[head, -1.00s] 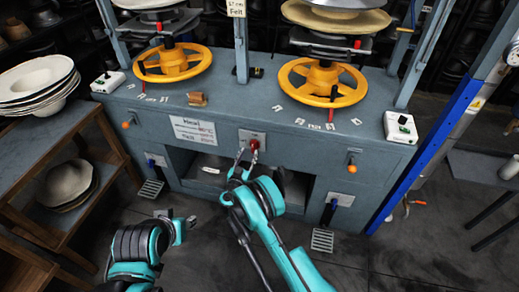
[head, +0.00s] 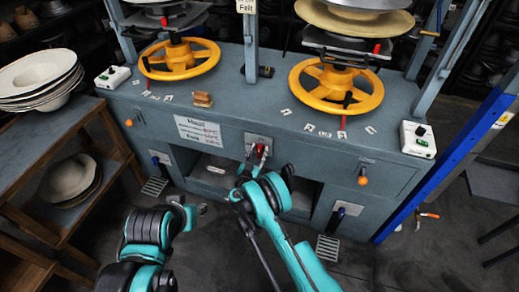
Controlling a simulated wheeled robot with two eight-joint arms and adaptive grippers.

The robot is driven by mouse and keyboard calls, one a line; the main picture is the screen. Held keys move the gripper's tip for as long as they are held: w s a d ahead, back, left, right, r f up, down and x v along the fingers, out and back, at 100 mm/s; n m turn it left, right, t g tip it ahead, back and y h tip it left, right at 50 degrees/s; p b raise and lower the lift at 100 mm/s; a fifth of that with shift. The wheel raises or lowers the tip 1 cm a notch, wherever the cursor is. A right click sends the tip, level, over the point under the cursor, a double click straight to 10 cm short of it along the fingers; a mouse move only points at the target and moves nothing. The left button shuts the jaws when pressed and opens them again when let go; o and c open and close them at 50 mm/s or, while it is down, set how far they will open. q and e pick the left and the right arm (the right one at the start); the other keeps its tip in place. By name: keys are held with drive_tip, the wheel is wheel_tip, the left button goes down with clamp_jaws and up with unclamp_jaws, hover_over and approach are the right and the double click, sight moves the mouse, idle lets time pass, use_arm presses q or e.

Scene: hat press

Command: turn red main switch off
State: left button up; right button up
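The red main switch (head: 260,148) sits on a pale plate on the front of the grey hat press (head: 305,160), below the bench top. My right gripper (head: 257,153) is at the switch, with its fingers on either side of the red knob. The knob is partly hidden by the fingers, and I cannot tell whether they press on it. My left gripper (head: 195,207) is low at the left, away from the press and empty. Its fingers are small and partly hidden, so its opening is unclear.
Two yellow handwheels (head: 336,88) stand on the bench top. White control boxes sit at the right (head: 418,139) and left (head: 113,77). A wooden shelf (head: 112,160) with stacked hat bodies stands at the left. A blue post (head: 440,165) rises at the right.

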drive_tip(key=shift+c, duration=0.3)
clamp_jaws()
